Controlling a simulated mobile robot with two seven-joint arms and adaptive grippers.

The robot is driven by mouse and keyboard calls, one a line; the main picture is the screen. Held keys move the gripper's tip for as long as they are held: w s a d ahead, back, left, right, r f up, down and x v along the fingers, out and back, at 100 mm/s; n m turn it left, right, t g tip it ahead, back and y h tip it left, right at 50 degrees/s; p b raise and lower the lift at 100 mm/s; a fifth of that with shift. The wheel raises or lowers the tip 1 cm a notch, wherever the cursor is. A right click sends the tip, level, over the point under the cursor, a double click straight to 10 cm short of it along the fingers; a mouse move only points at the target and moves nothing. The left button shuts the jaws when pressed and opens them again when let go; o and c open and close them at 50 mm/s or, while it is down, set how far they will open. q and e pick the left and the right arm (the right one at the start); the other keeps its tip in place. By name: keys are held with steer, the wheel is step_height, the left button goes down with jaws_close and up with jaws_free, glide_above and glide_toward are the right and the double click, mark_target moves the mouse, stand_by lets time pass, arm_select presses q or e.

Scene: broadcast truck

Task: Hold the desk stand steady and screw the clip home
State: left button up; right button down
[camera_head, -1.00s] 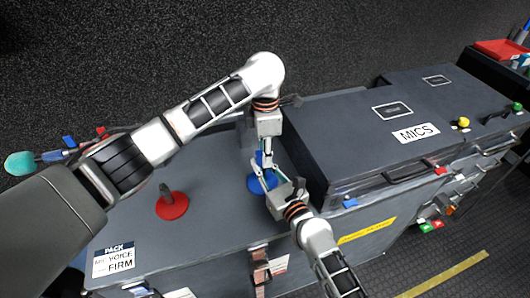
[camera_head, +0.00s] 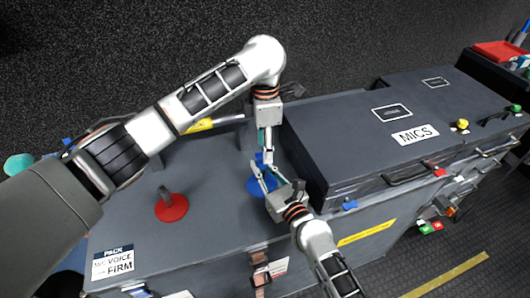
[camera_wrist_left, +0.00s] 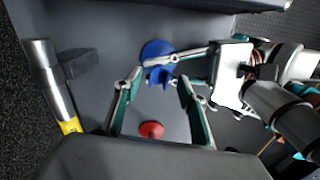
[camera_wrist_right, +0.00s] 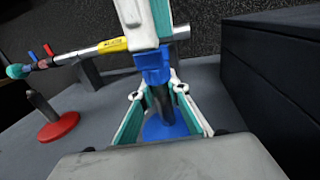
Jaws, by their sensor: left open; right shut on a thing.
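The desk stand with a round blue base (camera_head: 256,186) stands on the grey case top; the right wrist view shows its base (camera_wrist_right: 160,131) and dark upright stem. A blue clip (camera_wrist_right: 152,62) sits at the top of the stem; whether it is fully seated cannot be told. My right gripper (camera_head: 264,178) is shut on the stand below the clip, its fingers either side of the stem in its wrist view (camera_wrist_right: 160,92). My left gripper (camera_head: 265,148) is open above the stand, its fingertips apart in its wrist view (camera_wrist_left: 160,80). One left finger partly hides the clip's top.
A red-based stand (camera_head: 171,208) stands to the left. A silver pole with a yellow band (camera_wrist_right: 112,45) and teal end (camera_wrist_right: 18,71) lies behind on grey supports. A tall dark MICS case (camera_head: 350,135) stands close on the right. Bare case top lies between the two stands.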

arm_select(q)
steer(key=shift+r, duration=0.3)
